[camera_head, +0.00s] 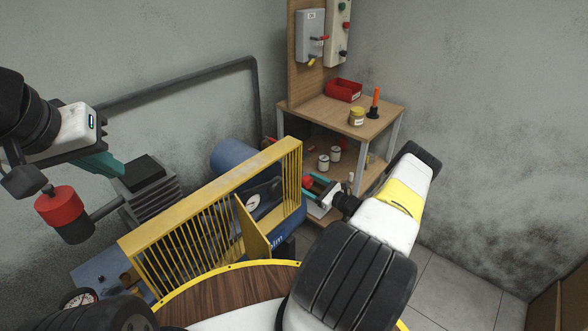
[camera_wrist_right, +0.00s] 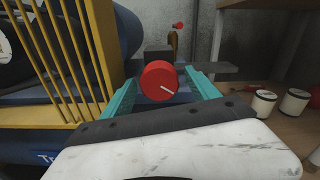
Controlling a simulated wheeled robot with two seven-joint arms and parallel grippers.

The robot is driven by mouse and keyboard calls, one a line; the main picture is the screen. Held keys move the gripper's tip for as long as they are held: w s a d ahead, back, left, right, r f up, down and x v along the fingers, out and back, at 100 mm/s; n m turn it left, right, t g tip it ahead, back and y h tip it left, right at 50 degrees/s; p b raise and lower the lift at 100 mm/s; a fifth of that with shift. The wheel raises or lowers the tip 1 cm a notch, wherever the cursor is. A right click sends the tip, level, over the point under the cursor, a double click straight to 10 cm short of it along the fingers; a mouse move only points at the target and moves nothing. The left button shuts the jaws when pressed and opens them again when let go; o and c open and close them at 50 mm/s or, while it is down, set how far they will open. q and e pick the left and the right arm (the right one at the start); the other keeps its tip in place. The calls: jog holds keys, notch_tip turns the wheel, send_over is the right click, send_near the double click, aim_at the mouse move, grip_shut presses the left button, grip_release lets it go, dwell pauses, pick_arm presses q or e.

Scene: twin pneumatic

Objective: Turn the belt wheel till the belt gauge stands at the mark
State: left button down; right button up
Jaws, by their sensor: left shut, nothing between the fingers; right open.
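A red round knob (camera_wrist_right: 158,82) with a white line on its face stands at the end of the compressor, beside the yellow guard; it looks like the belt wheel. In the head view the red knob (camera_head: 307,182) is small and partly hidden by my gripper. My right gripper (camera_wrist_right: 165,90) is open, its teal fingers on either side of the knob; contact is unclear. A white dial (camera_head: 253,201) shows behind the guard bars; I cannot read its needle or mark. My left gripper (camera_head: 105,165) is shut and empty at the left.
The yellow slatted guard (camera_head: 215,215) and blue tank (camera_head: 235,158) lie between my arms. Another gauge (camera_head: 80,298) is at the lower left. A red and black cylinder (camera_head: 62,212) is near my left gripper. A wooden shelf (camera_head: 350,115) holds a red bin (camera_head: 343,90).

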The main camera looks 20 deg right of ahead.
jog(key=c, duration=1.4)
jog(key=shift+o, duration=0.2)
jog(key=m, duration=0.7)
jog(key=shift+m, duration=0.3)
jog(key=m, duration=0.3)
jog(key=shift+m, duration=2.2)
